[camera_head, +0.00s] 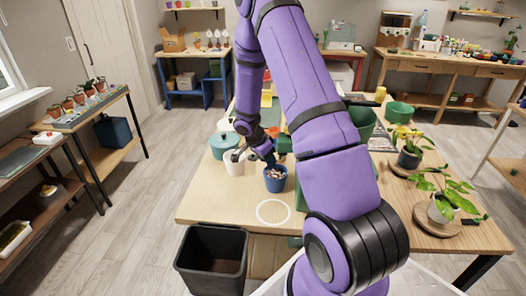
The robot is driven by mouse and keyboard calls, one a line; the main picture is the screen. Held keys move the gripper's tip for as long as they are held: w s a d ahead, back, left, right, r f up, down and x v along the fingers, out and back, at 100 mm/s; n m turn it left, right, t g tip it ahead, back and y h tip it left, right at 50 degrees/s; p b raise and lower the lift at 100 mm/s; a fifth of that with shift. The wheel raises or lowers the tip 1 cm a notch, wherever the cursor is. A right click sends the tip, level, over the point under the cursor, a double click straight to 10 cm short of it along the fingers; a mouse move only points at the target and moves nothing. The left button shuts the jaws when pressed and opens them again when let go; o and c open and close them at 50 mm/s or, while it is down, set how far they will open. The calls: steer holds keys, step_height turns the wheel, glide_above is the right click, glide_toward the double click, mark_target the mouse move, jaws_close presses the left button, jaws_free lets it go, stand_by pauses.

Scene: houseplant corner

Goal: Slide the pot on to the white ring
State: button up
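A blue pot (276,183) with pale, pebble-like contents stands upright on the wooden table. A thin white ring (257,212) is marked on the tabletop in front of the pot, nearer the table's front edge. The pot stands behind the ring, apart from it. My gripper (262,160) is low over the table, at the pot's upper left. Its fingers are small and dark here, so I cannot tell whether they are open or touch the pot.
A white pot (234,167) stands close on the left, with a teal lidded pot (222,143) behind it. A black bin (212,262) stands before the table. Potted plants (440,207) are at right.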

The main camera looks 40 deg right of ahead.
steer(key=shift+x, duration=1)
steer(key=shift+c, duration=0.2)
jaws_close()
